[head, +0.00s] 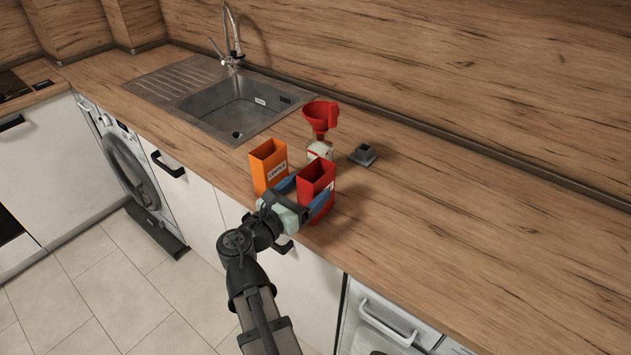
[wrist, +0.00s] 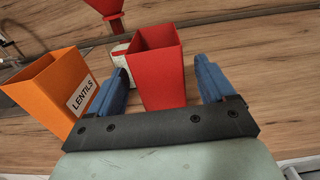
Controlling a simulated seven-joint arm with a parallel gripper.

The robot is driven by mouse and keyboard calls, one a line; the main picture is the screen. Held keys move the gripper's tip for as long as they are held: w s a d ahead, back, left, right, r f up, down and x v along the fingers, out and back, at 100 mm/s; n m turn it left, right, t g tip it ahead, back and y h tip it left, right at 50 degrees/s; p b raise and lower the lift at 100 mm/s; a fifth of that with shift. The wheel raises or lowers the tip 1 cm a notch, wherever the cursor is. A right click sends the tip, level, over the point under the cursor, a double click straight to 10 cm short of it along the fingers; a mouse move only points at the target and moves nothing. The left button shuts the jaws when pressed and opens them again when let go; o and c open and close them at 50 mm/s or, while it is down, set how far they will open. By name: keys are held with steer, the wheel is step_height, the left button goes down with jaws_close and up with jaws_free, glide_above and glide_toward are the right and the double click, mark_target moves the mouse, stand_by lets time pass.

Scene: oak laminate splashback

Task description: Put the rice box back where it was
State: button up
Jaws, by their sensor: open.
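A red open-topped box (head: 317,180), likely the rice box, stands upright on the worktop near its front edge. Its label is mostly hidden in the head view and no name can be read. My gripper (head: 302,194) is open, with one blue finger on each side of the red box. In the wrist view the red box (wrist: 157,70) sits between the spread fingers, with a visible gap at the right finger. An orange open-topped box (head: 268,166) labelled LENTILS stands just left of it; it is also close to the left finger in the wrist view (wrist: 50,88).
A red funnel (head: 321,118) sits over a small white container (head: 320,150) behind the boxes. A small grey block on a base (head: 364,155) lies to the right of it. A sink (head: 236,107) is at the back left. The worktop (head: 480,210) is clear to the right.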

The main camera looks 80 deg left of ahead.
steer(key=v, duration=0.7)
